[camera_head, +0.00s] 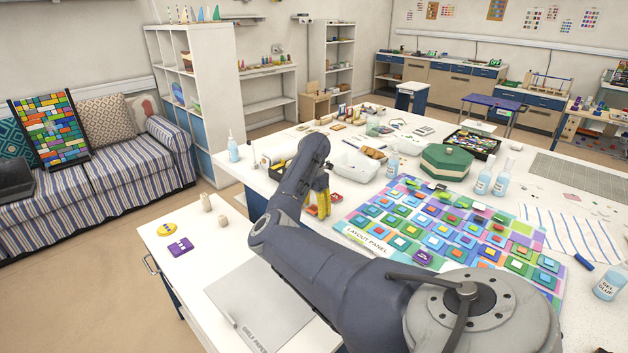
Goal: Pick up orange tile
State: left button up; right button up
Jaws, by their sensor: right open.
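The task's orange tile cannot be told apart surely at this size. Small red-orange pieces (312,210) lie on the white table beside and below my right gripper. The layout panel (368,240) carries rows of small coloured tiles, some orange or red among them. My right arm reaches in from the lower right, and its wrist bends down toward the table left of the panel. My right gripper (321,204), with yellow on its fingers, points down close over the small pieces. It is open, and nothing shows held in it. The arm hides part of the table and panel. My left gripper is not in view.
A green octagonal box (446,162), clear bins (356,166) and glue bottles (481,183) stand behind the panel.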

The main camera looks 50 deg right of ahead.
jog(key=c, duration=1.3)
